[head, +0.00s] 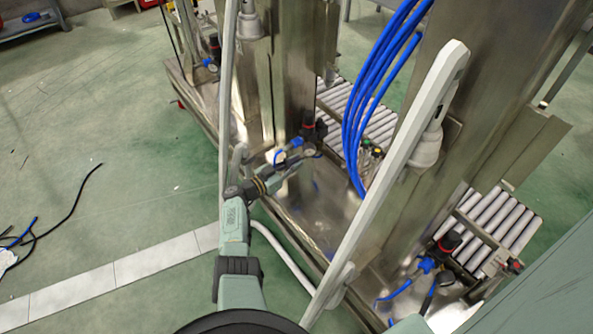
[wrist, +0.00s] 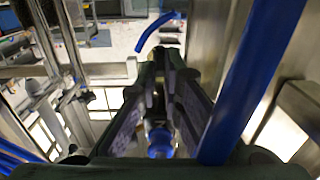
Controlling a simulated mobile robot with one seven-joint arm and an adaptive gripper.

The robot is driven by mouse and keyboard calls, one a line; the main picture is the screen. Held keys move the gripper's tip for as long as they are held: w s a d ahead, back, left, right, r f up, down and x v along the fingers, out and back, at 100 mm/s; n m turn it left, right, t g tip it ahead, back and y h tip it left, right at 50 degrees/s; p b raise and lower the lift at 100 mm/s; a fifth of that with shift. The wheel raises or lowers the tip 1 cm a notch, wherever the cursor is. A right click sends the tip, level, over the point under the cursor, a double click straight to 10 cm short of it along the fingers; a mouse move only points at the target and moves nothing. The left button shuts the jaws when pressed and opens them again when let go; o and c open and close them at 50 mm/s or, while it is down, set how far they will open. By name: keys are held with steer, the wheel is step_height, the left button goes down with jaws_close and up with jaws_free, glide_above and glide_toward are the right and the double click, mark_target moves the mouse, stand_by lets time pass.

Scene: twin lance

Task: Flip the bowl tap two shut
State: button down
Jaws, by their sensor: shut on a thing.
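My gripper (head: 308,153) reaches the middle air unit (head: 308,128), which has a black body, a red-ringed top and blue fittings, on the steel frame. In the wrist view my gripper's two dark fingers (wrist: 165,88) are close together, shut on a small part at this unit. I take it for bowl tap two, but the fingers hide most of it and its handle angle cannot be told. A blue fitting (wrist: 158,141) shows low between the fingers. A curved blue tube (wrist: 153,33) shows beyond the fingertips.
Steel columns (head: 300,80) and a slanted pale bar (head: 390,165) stand close to my arm. Blue hoses (head: 372,95) hang to the right. Similar units stand at far left (head: 213,48) and lower right (head: 447,243). Roller conveyors (head: 497,222) lie behind. Green floor (head: 110,130) is open at left.

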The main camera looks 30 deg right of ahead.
steer(key=shift+w+r+m+g+b, duration=0.1)
steer(key=shift+m+g+b, duration=0.2)
steer(key=shift+g, duration=0.2)
steer(key=c, duration=1.7)
jaws_free()
steer(key=a, duration=0.4)
steer(key=s+a, duration=0.1)
steer(key=a, duration=0.7)
steer(key=shift+s, duration=0.25)
